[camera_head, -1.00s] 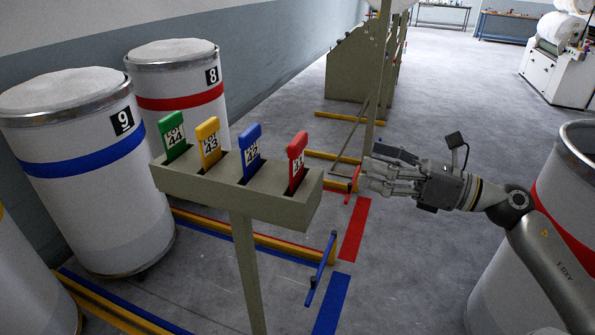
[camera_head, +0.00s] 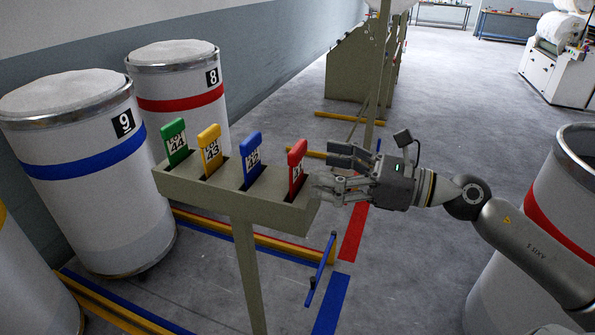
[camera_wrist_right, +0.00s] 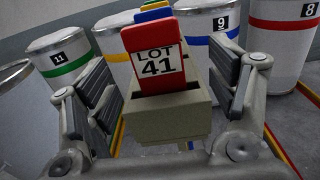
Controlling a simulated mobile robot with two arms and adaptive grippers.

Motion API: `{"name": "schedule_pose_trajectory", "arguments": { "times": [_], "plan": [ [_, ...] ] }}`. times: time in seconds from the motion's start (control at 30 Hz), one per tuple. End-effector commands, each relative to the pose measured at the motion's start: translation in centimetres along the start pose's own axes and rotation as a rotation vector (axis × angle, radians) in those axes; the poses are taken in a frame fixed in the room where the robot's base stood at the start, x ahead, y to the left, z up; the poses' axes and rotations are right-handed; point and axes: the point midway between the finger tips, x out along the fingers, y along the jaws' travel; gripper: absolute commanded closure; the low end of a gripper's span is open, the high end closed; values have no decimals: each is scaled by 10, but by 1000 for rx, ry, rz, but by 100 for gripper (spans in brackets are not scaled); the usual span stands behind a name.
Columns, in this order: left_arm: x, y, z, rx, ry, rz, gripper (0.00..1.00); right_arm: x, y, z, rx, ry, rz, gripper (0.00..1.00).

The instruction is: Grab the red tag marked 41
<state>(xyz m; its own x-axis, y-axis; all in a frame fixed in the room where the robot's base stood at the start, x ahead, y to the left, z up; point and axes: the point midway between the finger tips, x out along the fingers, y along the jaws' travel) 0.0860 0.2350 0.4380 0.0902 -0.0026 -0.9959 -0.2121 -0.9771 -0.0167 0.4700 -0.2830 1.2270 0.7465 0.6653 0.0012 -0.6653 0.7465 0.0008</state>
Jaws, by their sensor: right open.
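The red tag (camera_head: 297,166) stands upright in the right end of a grey-green rack (camera_head: 225,200). In the right wrist view the red tag (camera_wrist_right: 152,50) shows a white label reading LOT 41. My right gripper (camera_head: 325,182) is open, just right of the rack's end. In the right wrist view its two fingers (camera_wrist_right: 160,105) stand on either side of the tag, apart from it, with the tag seen between and beyond them. My left gripper is not in view.
Blue (camera_head: 251,160), yellow (camera_head: 210,150) and green (camera_head: 174,142) tags stand left of the red one in the same rack. Drums 9 (camera_head: 75,170) and 8 (camera_head: 178,95) stand behind. Another drum (camera_head: 575,180) is at the right. Open floor lies beyond the rack.

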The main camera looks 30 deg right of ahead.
Motion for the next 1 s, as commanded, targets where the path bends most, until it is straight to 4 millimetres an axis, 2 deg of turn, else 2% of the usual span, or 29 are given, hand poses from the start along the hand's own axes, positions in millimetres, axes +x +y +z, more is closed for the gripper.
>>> {"name": "schedule_pose_trajectory", "arguments": {
  "times": [0.2,0.43,0.87,1.0],
  "plan": [
    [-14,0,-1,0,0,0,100,21,5,2,-3,2,2,21],
    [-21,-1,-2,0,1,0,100,37,5,1,-3,-1,2,21],
    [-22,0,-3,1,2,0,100,44,5,-2,0,1,0,21],
    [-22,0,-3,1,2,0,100,44,5,-2,0,1,0,37]
  ]
}}
